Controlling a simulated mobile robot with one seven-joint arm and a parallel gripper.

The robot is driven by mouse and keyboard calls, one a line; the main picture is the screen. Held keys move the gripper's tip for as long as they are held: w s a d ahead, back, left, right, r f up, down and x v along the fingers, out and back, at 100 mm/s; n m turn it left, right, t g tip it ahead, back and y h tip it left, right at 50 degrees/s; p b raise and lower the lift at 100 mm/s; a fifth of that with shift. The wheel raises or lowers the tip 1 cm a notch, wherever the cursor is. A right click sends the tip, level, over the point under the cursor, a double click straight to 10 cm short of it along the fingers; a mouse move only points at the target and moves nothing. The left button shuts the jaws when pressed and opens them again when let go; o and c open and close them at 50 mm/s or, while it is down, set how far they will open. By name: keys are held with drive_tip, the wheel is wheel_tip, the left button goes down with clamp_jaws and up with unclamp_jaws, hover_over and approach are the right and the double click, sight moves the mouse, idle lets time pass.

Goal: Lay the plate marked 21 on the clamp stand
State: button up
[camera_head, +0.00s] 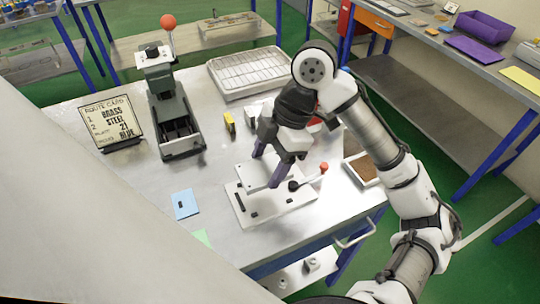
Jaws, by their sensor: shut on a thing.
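A pale metal plate (256,174) is in my gripper (267,168) near the middle of the table. The gripper points down and its dark fingers close on the plate; no number on it can be read from here. The clamp stand (240,209) is a light flat base with dark fittings and a red-knobbed lever (322,167) at its right. The plate lies flat over the left and back part of the stand. I cannot tell whether it touches the stand or hovers just above. The fingers hide part of the plate.
A press with a red knob (168,21) stands at the back left, beside a route card (111,122) reading brass, steel, 21, blue. A wire-like tray (249,72) is behind. A yellow block (229,122), a blue card (185,203) and a brown-filled tray (359,171) lie around.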

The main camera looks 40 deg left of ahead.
drive_tip(key=shift+r, duration=0.1)
drive_tip(key=shift+f+b, duration=2.1)
drive_tip(key=shift+f, duration=1.2)
drive_tip(key=shift+f, duration=0.3)
drive_tip(key=o, duration=1.3)
drive_tip(key=shift+c, duration=0.2)
drive_tip(key=shift+r, duration=0.1)
drive_tip(key=shift+p+v, duration=3.05)
drive_tip(key=shift+v, duration=0.4)
